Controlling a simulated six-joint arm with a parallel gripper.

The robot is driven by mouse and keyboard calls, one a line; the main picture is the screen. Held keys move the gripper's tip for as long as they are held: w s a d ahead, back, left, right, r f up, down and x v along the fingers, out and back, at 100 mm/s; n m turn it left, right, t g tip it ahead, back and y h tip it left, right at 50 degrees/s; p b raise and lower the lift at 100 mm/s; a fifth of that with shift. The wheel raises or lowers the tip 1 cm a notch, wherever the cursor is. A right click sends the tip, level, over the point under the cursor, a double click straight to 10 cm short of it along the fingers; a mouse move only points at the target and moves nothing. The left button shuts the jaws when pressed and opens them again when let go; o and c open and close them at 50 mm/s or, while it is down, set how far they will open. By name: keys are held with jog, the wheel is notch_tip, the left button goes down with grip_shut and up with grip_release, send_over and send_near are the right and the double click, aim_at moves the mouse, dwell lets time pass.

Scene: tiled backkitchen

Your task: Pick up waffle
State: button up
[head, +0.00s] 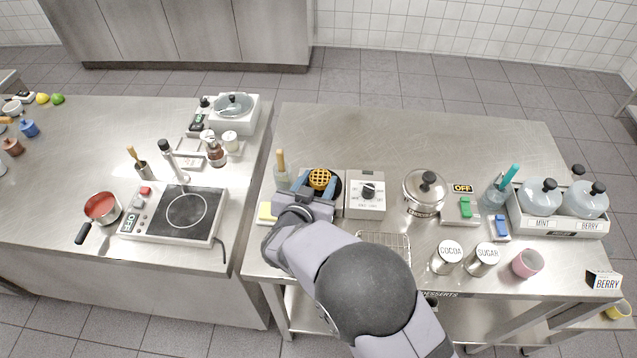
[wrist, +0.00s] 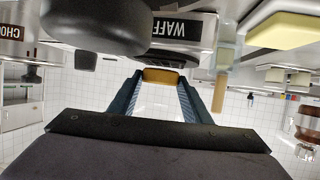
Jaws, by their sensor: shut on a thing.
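The waffle (head: 319,178) is round and golden with a grid pattern. My gripper (head: 317,186) is shut on it, with one blue finger on each side. In the wrist view the waffle (wrist: 161,75) shows edge-on as a golden strip between the tips of my gripper (wrist: 160,82). In the head view a dark round plate (head: 339,176) shows partly behind the waffle. How far the waffle is above that plate is hard to tell. My wrist hides part of the counter in front of it.
A control box with a black knob (head: 366,197) stands just right of my gripper. A wire rack (head: 388,246) lies at the front. The counter's back is clear.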

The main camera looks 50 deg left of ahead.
aim_at(315, 183)
notch_tip(315, 183, up, 9)
jog(key=shift+r+b, duration=0.1)
jog(key=shift+b, duration=0.55)
jog(key=shift+s+f, duration=0.1)
jog(key=shift+f, duration=0.15)
jog(key=shift+s+a+r+b, duration=0.15)
jog(key=shift+r+b, duration=0.05)
jog(key=shift+b, duration=0.35)
jog(key=s+d+r+b, duration=0.3)
jog(key=d+b, duration=0.1)
jog(key=w+d+f+m+t+h, duration=0.1)
jog(key=w+d+f+m+h, duration=0.15)
jog(key=d, duration=0.65)
jog(key=w+d+f+m+t+h, duration=0.15)
jog(key=d+f, duration=0.25)
jog(key=d, duration=0.5)
jog(key=shift+m+h, duration=0.3)
jog(key=shift+h, duration=0.2)
jog(key=shift+s+f+b, duration=0.2)
jog(key=shift+f+b, duration=0.3)
jog(key=shift+f, duration=4.35)
jog(key=shift+f, duration=0.2)
